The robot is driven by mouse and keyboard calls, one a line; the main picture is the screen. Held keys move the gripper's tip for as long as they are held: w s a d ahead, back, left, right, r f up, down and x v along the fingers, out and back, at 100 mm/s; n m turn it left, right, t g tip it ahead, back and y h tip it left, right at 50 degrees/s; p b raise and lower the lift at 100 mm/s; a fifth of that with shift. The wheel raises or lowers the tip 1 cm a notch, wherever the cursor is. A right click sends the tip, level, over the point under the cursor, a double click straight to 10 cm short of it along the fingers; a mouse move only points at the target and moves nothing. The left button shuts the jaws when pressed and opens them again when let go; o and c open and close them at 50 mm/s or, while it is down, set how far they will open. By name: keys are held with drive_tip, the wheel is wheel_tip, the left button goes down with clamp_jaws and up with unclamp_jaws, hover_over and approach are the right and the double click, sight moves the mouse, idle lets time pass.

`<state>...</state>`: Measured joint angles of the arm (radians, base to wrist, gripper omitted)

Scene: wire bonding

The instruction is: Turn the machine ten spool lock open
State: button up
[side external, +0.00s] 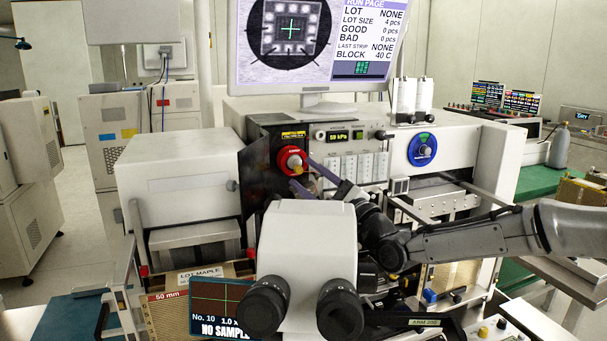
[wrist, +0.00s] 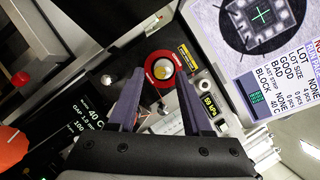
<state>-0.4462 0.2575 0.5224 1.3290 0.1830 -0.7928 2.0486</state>
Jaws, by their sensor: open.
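The spool lock appears to be the red round part (side external: 291,160) with a pale centre, on the dark panel left of the pressure display. It also shows in the wrist view (wrist: 152,74) as a red ring around a white and golden centre. My gripper (side external: 308,178) is open, its two purple fingers pointing at the red part from the right in the side view. In the wrist view the gripper (wrist: 161,80) has its fingertips on either side of the ring, with nothing between them. I cannot tell whether the fingertips touch it. The lettering on the ring is unreadable.
A monitor (side external: 318,92) stands above the panel. A blue round dial (side external: 422,149) is on the white housing to the right. The white microscope head (side external: 307,240) with dark eyepieces stands in front, just below my gripper. A white box-shaped housing (side external: 180,185) is to the left.

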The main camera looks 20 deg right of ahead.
drive_tip(key=shift+x, duration=0.85)
clamp_jaws()
